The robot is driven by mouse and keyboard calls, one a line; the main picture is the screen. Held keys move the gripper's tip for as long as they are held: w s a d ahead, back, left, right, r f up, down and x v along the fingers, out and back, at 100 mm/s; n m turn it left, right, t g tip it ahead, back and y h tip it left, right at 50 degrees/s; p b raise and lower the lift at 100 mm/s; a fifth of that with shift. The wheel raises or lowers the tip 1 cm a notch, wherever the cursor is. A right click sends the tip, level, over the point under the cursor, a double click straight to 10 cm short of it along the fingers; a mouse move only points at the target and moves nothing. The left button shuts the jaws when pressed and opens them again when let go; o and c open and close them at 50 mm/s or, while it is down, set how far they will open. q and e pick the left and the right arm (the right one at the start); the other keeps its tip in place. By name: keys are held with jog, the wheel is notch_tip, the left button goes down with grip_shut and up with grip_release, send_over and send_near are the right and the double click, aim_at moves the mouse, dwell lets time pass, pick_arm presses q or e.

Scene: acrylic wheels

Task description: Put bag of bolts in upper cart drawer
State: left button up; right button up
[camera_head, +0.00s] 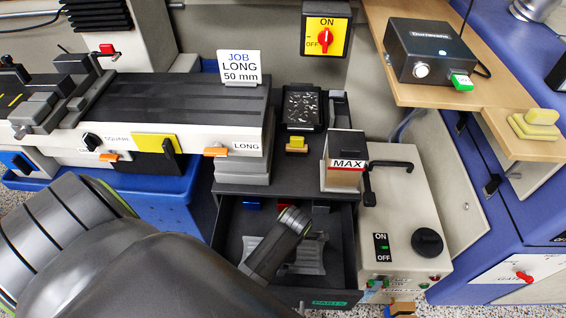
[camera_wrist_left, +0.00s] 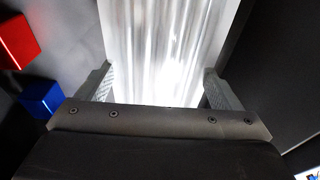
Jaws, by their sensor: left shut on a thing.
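The upper cart drawer (camera_head: 340,255) is pulled open below the cart top, its dark inside in view. My left gripper (camera_head: 268,258) reaches down into the drawer; the arm hides part of it. In the left wrist view the gripper (camera_wrist_left: 158,92) is shut on a shiny, silvery, streaked thing (camera_wrist_left: 165,45), which looks like the bag of bolts. My right gripper is not in view.
A blue block (camera_head: 252,204) and a red block (camera_head: 280,207) lie at the drawer's back; both show in the wrist view. A black tray (camera_head: 302,125) of small metal parts stands on the cart. A white machine (camera_head: 405,200) flanks the drawer's right.

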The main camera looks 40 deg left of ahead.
pick_arm(q)
jog(key=shift+f+b, duration=0.5)
jog(key=shift+f, duration=2)
jog(key=o, duration=1.5)
jog(key=shift+f, duration=0.15)
jog(key=shift+r, duration=0.35)
jog(key=r, duration=0.3)
jog(key=d+r+p, duration=0.1)
jog(key=r, duration=0.3)
jog(key=w+r+p, duration=0.1)
jog(key=r, duration=0.2)
jog(key=shift+d+r, duration=0.25)
jog(key=shift+r+p, duration=0.3)
jog(key=shift+r, duration=0.2)
